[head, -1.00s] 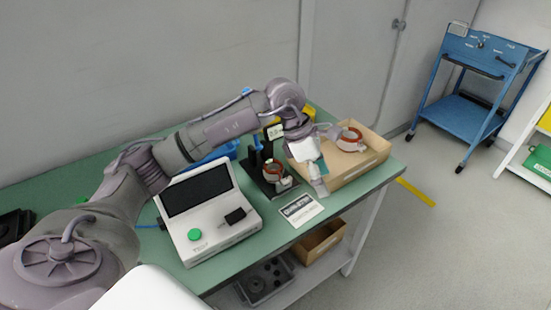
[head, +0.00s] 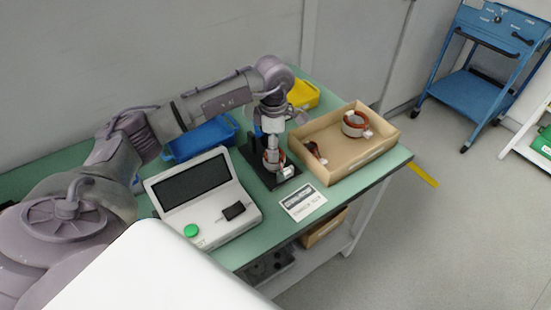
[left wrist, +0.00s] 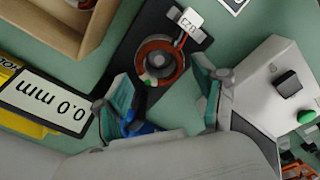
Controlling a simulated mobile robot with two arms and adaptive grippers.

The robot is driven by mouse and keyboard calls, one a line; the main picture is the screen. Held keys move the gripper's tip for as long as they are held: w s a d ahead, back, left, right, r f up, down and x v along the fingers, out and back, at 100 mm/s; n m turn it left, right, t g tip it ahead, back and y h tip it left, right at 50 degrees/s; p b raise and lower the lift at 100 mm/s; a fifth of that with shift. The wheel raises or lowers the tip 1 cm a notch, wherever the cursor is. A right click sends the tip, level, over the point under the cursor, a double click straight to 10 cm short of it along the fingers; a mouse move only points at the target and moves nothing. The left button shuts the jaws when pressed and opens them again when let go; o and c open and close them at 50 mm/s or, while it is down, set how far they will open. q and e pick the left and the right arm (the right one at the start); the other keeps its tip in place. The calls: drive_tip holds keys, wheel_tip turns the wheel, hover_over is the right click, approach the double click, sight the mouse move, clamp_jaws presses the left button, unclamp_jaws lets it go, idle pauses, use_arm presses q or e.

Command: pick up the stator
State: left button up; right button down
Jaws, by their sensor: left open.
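A second copper-wound stator (head: 355,123) lies in the cardboard box (head: 355,164). My right gripper is not in view.
A white tester (head: 215,222) with a dark screen and green button stands left of the fixture. A printed card (head: 303,202) lies at the green table's front. A blue cart (head: 465,96) stands on the floor.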

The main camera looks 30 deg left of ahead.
use_arm(q)
wheel_tip(320, 180, down, 4)
drive_tip(key=shift+r+p, duration=0.1)
drive_tip(key=shift+p, duration=0.5)
drive_tip(key=shift+f, duration=0.5)
drive_tip(key=c, duration=1)
drive_tip(key=shift+c, duration=0.5)
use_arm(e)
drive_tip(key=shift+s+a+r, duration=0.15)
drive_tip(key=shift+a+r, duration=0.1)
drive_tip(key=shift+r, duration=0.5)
use_arm(q)
drive_tip(key=shift+w+r, duration=0.1)
drive_tip(key=shift+r, duration=0.1)
